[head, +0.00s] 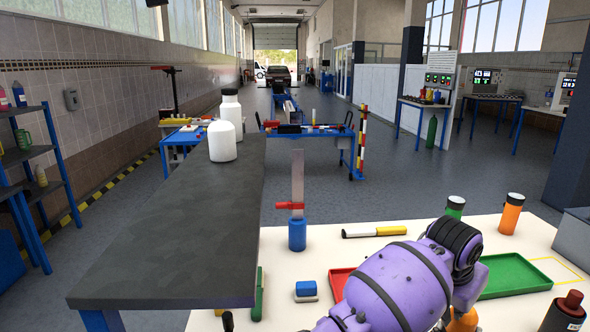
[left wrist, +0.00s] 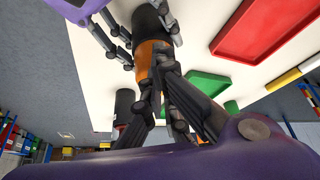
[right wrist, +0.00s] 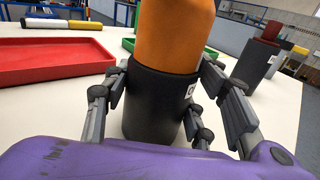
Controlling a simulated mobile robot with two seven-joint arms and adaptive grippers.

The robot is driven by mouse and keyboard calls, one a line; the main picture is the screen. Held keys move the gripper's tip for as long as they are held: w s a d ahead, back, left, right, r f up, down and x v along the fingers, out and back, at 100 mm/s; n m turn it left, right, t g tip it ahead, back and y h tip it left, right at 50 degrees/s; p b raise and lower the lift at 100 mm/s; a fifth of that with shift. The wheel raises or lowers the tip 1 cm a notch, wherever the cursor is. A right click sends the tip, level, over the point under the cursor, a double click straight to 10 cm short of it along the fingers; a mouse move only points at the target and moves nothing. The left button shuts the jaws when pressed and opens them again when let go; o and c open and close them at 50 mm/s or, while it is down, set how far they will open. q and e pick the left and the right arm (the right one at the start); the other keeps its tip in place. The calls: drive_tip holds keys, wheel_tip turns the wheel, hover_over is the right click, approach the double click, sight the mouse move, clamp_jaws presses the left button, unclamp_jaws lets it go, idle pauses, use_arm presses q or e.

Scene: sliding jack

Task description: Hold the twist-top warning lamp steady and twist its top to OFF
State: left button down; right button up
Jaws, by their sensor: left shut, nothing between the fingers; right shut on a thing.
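The warning lamp has an orange top and a black base. In the right wrist view the lamp (right wrist: 165,95) is large in the middle, close to upright. My right gripper (right wrist: 158,103) is shut on the black base, with fingers on both sides. In the left wrist view the lamp (left wrist: 153,58) shows upside down. There my left gripper (left wrist: 159,80) is shut beside the orange top with nothing between its fingers. I cannot tell whether it touches the top. In the head view my arm hides most of the lamp (head: 463,321).
On the white table (head: 385,255) are a red tray (head: 338,280), a green tray (head: 515,275), a yellow-and-white marker (head: 375,231), a green bottle (head: 455,206), an orange bottle (head: 511,214) and a black cylinder with a red top (head: 566,313), close to the lamp's right.

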use_arm(q)
drive_tip(key=shift+s+a+f, duration=0.1)
drive_tip(key=shift+s+a, duration=0.05)
use_arm(e)
drive_tip(key=shift+s+f, duration=0.1)
drive_tip(key=shift+f, duration=0.25)
use_arm(q)
wheel_tip(320, 180, up, 6)
idle(0.4)
use_arm(e)
drive_tip(key=o, duration=1.3)
drive_tip(key=shift+o, duration=0.8)
drive_tip(key=shift+r, duration=0.15)
